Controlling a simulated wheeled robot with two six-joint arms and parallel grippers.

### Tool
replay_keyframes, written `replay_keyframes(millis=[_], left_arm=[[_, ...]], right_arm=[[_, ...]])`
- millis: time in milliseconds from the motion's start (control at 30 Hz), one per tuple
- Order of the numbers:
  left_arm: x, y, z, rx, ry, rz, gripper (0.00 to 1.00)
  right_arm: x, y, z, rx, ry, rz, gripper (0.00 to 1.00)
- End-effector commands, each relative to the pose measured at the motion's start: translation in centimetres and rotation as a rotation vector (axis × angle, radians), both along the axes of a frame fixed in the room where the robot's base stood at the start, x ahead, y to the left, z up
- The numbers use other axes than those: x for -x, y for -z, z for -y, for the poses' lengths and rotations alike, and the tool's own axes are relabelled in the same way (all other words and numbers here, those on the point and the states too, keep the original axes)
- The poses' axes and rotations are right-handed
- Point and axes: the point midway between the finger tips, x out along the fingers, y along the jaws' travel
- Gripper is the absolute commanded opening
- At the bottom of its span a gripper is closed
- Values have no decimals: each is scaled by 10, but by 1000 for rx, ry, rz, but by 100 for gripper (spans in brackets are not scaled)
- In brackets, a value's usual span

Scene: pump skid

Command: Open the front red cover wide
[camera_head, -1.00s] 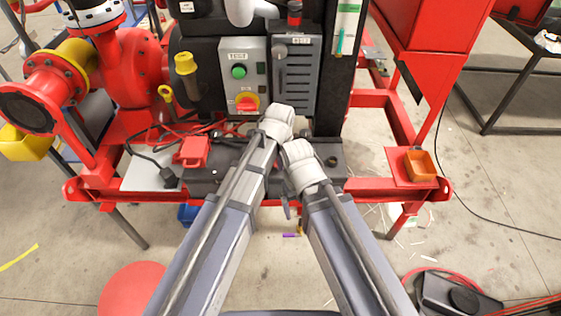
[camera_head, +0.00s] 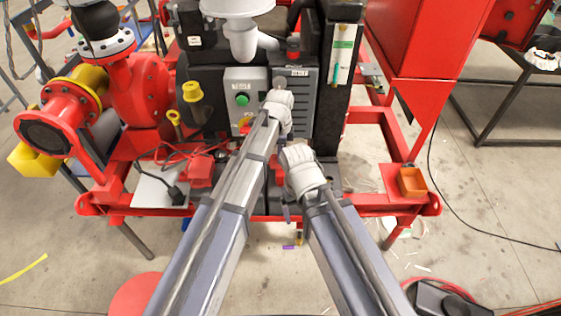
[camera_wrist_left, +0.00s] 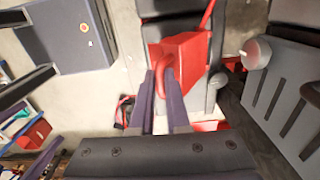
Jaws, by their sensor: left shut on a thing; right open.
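In the left wrist view a boxy red cover (camera_wrist_left: 187,58) with a rounded red loop handle stands at the centre. My left gripper (camera_wrist_left: 165,84) is shut on the loop, one finger on each side. In the head view the left fingers and this cover are hidden behind my left arm, in front of the grey control panel. My right gripper (camera_head: 287,212) is open and hangs below its white wrist, low in front of the skid; most of it is hidden, and it seems to hold nothing.
The grey box with a green button (camera_head: 241,99) and the slotted grey panel (camera_head: 300,105) stand behind the arms. A small red box (camera_head: 200,171) with cables lies left of my left arm. The floor in front is mostly clear.

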Motion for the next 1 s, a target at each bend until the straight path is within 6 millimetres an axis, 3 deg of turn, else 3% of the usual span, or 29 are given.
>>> replay_keyframes(millis=[33, 400, 1000], left_arm=[[-16, -7, 0, 0, -2, 14, 0], [-50, -23, 1, 2, 0, 13, 0], [-72, -28, 2, 5, 3, 9, 0]], right_arm=[[0, -7, 0, 0, 0, 0, 90], [0, -22, 0, 0, -1, 0, 90], [0, -28, 0, 0, -1, 0, 90]])
